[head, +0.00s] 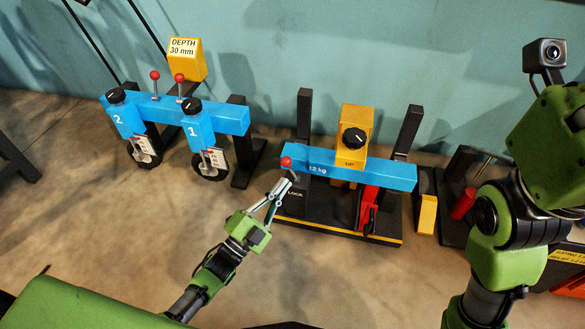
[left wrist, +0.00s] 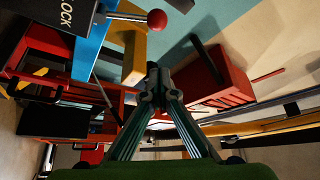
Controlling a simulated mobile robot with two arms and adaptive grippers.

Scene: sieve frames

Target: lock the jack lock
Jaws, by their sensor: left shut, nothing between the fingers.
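The jack lock shows as a small lever with a red ball knob (head: 286,162) at the left end of the blue beam marked "12 kg" (head: 348,174). A black plate reading LOCK (head: 295,194) lies just below it. My left gripper (head: 284,185) is shut and empty, its fingertips just below the knob, close to the plate. In the left wrist view the closed fingertips (left wrist: 157,78) point up the picture, below the red knob (left wrist: 157,19), with a visible gap. The LOCK plate (left wrist: 66,14) is at that view's upper left. My right gripper is out of view.
A yellow block with a black dial marked UP (head: 355,118) stands behind the beam, between black posts. A red part (head: 368,205) is below the beam. Another blue beam with dials 1 and 2 (head: 228,119) stands left. Open floor (head: 90,240) lies at lower left.

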